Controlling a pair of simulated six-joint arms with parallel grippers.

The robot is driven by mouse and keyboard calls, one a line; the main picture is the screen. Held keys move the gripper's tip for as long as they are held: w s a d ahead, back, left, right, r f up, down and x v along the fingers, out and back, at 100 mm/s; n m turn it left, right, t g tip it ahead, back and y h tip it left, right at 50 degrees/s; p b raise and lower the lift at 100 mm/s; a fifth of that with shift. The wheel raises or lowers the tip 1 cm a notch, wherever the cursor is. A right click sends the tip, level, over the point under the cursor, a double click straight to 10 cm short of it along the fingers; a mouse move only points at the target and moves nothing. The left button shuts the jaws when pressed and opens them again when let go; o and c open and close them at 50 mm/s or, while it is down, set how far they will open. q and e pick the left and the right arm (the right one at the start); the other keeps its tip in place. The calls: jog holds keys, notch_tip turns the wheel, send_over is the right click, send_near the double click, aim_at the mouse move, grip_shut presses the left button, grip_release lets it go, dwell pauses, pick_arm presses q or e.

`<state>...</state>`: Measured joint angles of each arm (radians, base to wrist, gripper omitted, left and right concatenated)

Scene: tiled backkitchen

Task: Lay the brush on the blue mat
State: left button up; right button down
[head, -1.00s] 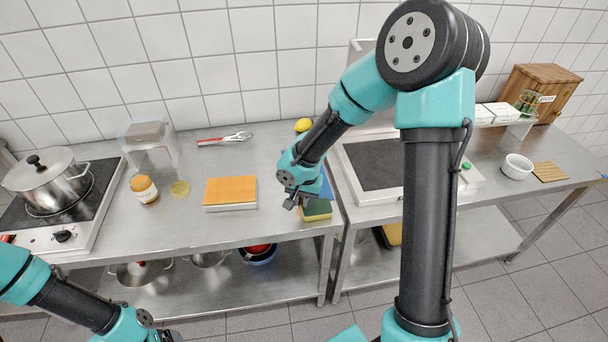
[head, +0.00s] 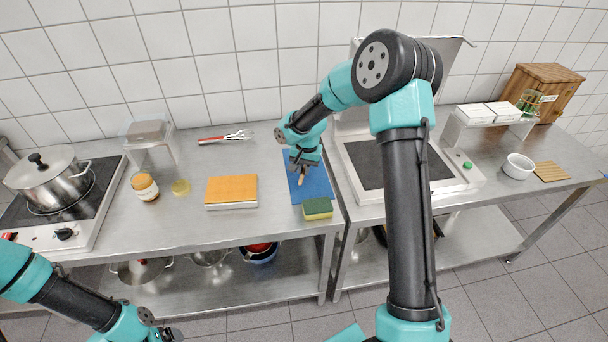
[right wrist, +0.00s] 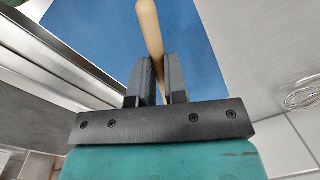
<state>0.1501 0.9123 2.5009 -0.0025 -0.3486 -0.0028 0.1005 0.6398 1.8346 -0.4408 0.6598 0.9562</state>
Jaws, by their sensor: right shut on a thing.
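The blue mat (head: 317,184) lies on the left steel table near its right end; it fills much of the right wrist view (right wrist: 215,40). My right gripper (head: 303,168) is over the mat, shut on the brush (head: 301,179). The brush's pale wooden handle (right wrist: 149,30) sticks out between the fingers (right wrist: 160,75) in the right wrist view. Its other end is hidden by the gripper. I cannot tell whether the brush touches the mat. My left gripper (head: 172,335) is at the bottom edge of the head view, away from the tables; its jaws are unclear.
A yellow and green sponge (head: 318,208) is at the mat's front end. A flat-plate appliance (head: 376,165) is close on the right.

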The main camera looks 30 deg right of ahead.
jog(key=shift+w, duration=0.1)
jog(key=shift+w+d+f, duration=0.15)
jog(key=shift+f, duration=1.6)
jog(key=shift+f, duration=0.15)
jog(key=c, duration=1.1)
grip_release()
jog(key=shift+c, duration=0.2)
